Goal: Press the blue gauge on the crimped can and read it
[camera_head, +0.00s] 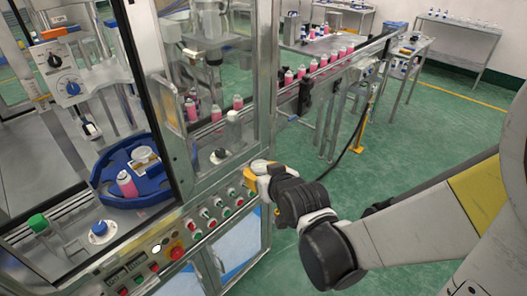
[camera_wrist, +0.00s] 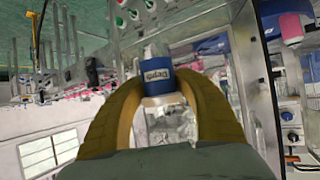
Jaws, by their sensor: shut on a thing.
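My gripper (camera_head: 261,182) is at the front edge of the machine, just above the button panel, with its yellow fingers around a pale round-topped thing. In the wrist view, my gripper (camera_wrist: 160,88) is shut on the blue gauge (camera_wrist: 158,78), which has a blue band with white lettering and pale parts above and below. No reading can be made out.
A row of buttons (camera_head: 211,222) and a red knob (camera_head: 176,253) line the panel left of my gripper. A metal door post (camera_head: 145,95) stands between my gripper and the fixture. A conveyor with several pink cans (camera_head: 312,66) runs behind. Green floor is open to the right.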

